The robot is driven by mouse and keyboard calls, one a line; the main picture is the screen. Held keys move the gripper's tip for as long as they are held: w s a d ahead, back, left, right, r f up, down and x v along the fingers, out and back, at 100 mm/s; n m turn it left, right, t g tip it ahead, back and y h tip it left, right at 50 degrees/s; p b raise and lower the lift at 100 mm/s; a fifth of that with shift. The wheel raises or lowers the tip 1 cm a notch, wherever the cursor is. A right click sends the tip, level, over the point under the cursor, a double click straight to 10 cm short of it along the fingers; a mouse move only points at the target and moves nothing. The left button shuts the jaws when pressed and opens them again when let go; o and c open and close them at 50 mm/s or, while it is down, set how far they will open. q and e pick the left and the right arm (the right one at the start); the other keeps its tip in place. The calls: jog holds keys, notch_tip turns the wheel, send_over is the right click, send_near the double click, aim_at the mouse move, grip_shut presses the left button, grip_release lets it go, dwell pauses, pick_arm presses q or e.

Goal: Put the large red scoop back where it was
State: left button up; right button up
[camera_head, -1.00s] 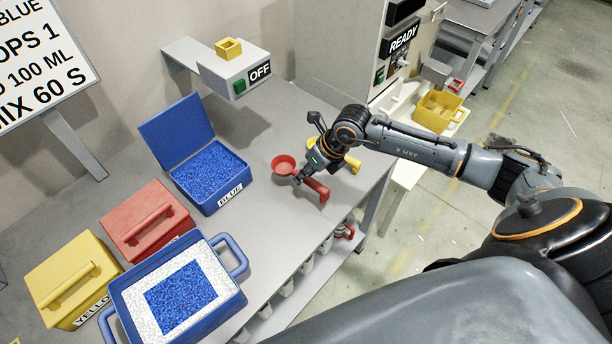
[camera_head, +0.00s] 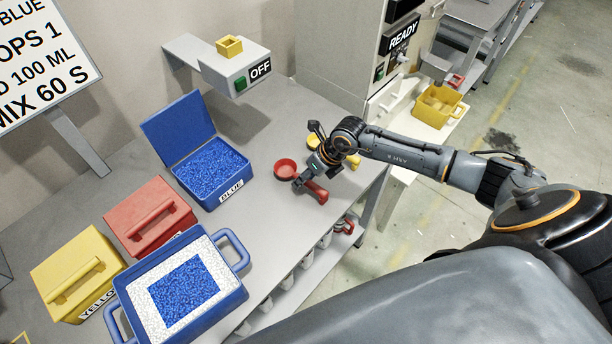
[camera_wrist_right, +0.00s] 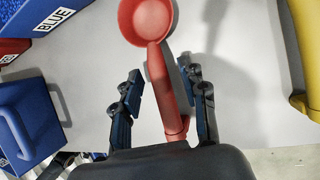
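The large red scoop (camera_head: 285,169) is on the grey table near its right edge, bowl toward the back and handle toward the front. My right gripper (camera_head: 300,182) is low over its handle. In the right wrist view the red scoop (camera_wrist_right: 158,80) lies between the two fingers of the right gripper (camera_wrist_right: 160,98). Gaps show on both sides of the handle, so the gripper is open around it, not clamped. The handle's end is partly hidden by the gripper body. My left gripper is not in view.
A yellow object (camera_head: 353,165) is just behind my right gripper. The open blue container (camera_head: 222,190) is to the left, with red (camera_head: 150,220) and yellow (camera_head: 75,275) boxes and a blue-handled tub (camera_head: 238,305) nearer. Cups hang below the table's front edge.

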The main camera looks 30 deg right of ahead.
jog(key=shift+r, duration=0.1)
jog(key=shift+r, duration=0.2)
jog(key=b+v, duration=0.3)
jog(key=v, duration=0.8)
jog(key=shift+s+r, duration=0.2)
jog(key=shift+r, duration=0.1)
jog(key=shift+d, duration=0.15)
